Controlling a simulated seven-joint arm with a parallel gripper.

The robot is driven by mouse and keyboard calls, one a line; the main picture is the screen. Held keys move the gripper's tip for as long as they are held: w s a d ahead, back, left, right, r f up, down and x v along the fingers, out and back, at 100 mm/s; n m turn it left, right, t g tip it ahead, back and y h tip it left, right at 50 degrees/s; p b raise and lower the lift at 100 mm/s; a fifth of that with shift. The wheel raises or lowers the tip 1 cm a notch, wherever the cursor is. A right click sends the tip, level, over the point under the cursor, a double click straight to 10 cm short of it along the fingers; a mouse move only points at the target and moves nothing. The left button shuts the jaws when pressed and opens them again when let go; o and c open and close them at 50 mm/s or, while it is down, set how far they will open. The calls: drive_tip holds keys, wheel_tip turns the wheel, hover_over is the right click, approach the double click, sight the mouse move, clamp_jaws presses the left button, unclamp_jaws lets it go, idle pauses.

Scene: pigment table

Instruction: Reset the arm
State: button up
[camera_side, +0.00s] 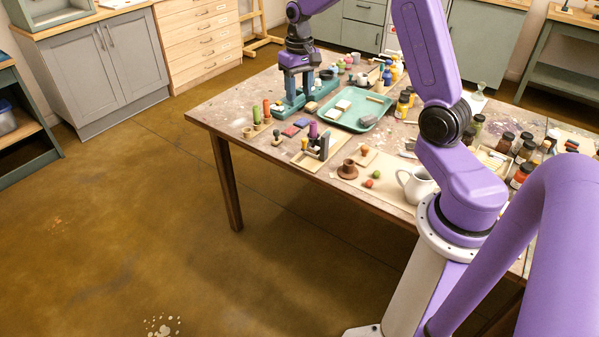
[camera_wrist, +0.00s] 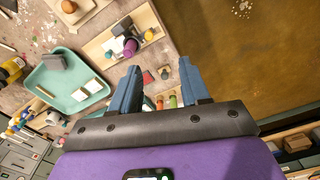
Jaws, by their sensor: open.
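My purple gripper (camera_side: 300,82) is over the far left part of the paint-marked table (camera_side: 225,113), above a teal rack (camera_side: 288,107). In the wrist view my gripper (camera_wrist: 158,84) has its two blue fingers wide apart, with nothing held between them. Beyond the fingertips I see a red block (camera_wrist: 148,77) and a wooden board (camera_wrist: 105,45) with a purple cylinder (camera_wrist: 129,47). In the side view that cylinder (camera_side: 313,130) stands in front of my gripper. My fingertips are small in the side view, and I cannot tell their exact height.
A teal tray (camera_side: 372,122) with blocks lies right of my gripper. Green and orange cylinders (camera_side: 261,112) stand to its left.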

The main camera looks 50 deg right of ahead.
drive_tip(key=s+a+r+n, duration=0.2)
drive_tip(key=s+a+n, duration=0.2)
drive_tip(key=s+a, duration=0.4)
drive_tip(key=s+a+r+n, duration=0.2)
drive_tip(key=s+a+n, duration=0.25)
drive_tip(key=a, duration=0.55)
drive_tip(key=s+a+n, duration=0.1)
drive_tip(key=s+n, duration=0.7)
drive_tip(key=s, duration=1.1)
drive_tip(key=shift+s+a+f, duration=0.15)
drive_tip(key=shift+a+f, duration=0.25)
drive_tip(key=shift+f, duration=0.05)
